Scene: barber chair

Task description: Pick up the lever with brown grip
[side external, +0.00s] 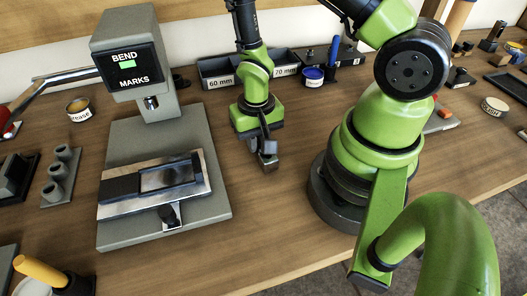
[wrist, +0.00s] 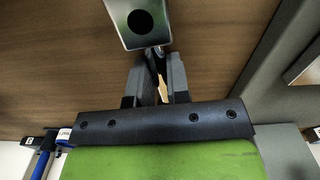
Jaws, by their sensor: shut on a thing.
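My gripper (side external: 266,148) points down just above the wooden table, right of the bending press. The block also shows small at the fingertips in the side view (side external: 268,162). I cannot tell whether it belongs to a lever, and no brown grip shows clearly on it. A narrow brown patch shows between the fingers; it may be the table. A long bar with a dark reddish end (side external: 22,108) reaches left from the press.
The grey press (side external: 128,60) marked BEND MARKS stands on a wide base plate (side external: 215,215) left of my gripper. Grey bins (side external: 218,72) marked 60 mm and 70 mm and a blue-handled tool (side external: 333,52) stand behind. The table in front of my gripper is clear.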

